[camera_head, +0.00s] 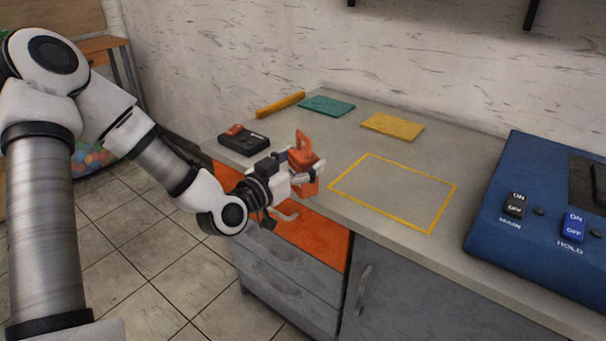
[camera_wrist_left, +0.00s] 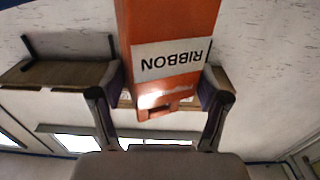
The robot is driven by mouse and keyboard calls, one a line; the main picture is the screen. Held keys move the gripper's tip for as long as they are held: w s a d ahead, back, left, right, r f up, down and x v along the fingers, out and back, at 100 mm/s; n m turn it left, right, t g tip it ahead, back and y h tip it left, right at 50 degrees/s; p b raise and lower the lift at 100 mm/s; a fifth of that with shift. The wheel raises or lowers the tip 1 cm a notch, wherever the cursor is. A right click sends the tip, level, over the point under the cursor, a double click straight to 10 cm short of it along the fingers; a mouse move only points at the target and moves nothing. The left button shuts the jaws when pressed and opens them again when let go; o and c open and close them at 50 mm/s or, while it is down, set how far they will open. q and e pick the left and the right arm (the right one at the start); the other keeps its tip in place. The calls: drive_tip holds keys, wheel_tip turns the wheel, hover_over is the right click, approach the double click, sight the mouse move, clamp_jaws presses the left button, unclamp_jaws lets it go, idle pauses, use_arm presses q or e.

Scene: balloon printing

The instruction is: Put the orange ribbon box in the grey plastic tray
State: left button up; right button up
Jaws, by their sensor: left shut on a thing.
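The orange ribbon box (camera_head: 303,150) is held upright above the counter's front edge, left of the yellow outline. In the left wrist view the box (camera_wrist_left: 168,25) fills the upper middle, with a white label reading RIBBON upside down. My left gripper (camera_head: 300,172) is shut on it; its fingers (camera_wrist_left: 162,100) lie on both sides of the box in the wrist view. I cannot make out a grey plastic tray in either view. My right gripper is not in view.
A dark, low item (camera_head: 244,144) with an orange piece on it sits at the counter's left end. A yellow stick (camera_head: 280,105), teal sheet (camera_head: 327,106) and yellow sheet (camera_head: 393,127) lie behind. A blue machine (camera_head: 530,205) stands right. The yellow-outlined area (camera_head: 395,190) is clear.

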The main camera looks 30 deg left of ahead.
use_arm(q)
drive_tip(key=w+a+f, duration=0.1)
drive_tip(key=w, duration=0.1)
drive_tip(key=w+a+f, duration=0.1)
drive_tip(key=w+a, duration=0.1)
drive_tip(key=w, duration=0.1)
drive_tip(key=w+a+f+b, duration=0.1)
drive_tip(key=w, duration=0.1)
drive_tip(key=shift+w+a+f, duration=0.25)
drive_tip(key=shift+a+f, duration=0.1)
drive_tip(key=shift+f, duration=0.05)
drive_tip(key=shift+w+f, duration=0.1)
drive_tip(key=shift+f, duration=0.15)
drive_tip(key=o, duration=1.2)
